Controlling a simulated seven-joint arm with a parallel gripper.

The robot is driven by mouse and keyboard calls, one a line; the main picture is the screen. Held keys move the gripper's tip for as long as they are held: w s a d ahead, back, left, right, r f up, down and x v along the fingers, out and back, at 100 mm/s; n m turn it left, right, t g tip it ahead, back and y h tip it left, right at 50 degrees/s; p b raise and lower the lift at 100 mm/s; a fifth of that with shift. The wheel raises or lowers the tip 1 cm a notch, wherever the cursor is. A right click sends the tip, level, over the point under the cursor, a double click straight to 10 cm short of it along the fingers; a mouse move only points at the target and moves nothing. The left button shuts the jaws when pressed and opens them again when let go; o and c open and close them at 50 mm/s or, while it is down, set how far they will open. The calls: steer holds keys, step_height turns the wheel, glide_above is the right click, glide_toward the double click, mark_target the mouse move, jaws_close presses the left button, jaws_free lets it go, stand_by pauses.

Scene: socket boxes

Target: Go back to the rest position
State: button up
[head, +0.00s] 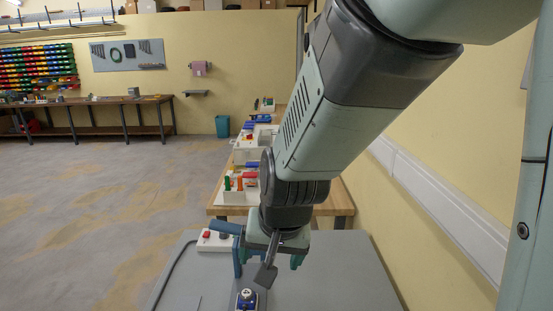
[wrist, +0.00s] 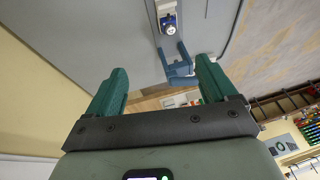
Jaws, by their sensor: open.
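My gripper (head: 270,263) hangs over the grey table (head: 335,275) in the head view, with its fingers pointing down. In the wrist view the two green fingers of my gripper (wrist: 161,68) are wide apart with nothing between them. A blue and white socket part (head: 246,299) is at the bottom edge of the head view. It also shows at the top of the wrist view (wrist: 168,25), beyond the fingertips. A blue fixture (head: 226,229) stands on the table behind and left of my gripper, partly hidden by it. It also shows in the wrist view (wrist: 180,66).
A white box with a red button (head: 207,238) sits at the grey table's far left edge, near a dark cable (head: 172,271). A wooden bench (head: 333,204) with several boxes stands behind. A yellow wall (head: 377,115) is to the right. The table's right side is clear.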

steer(key=s+d+r+t+h, duration=0.1)
steer(key=s+d+r, duration=1.1)
steer(key=s+r, duration=0.2)
steer(key=shift+s+d+n+t+h, duration=0.15)
steer(key=shift+s+n+t+h, duration=0.15)
steer(key=shift+s+h, duration=0.15)
stand_by(0.7)
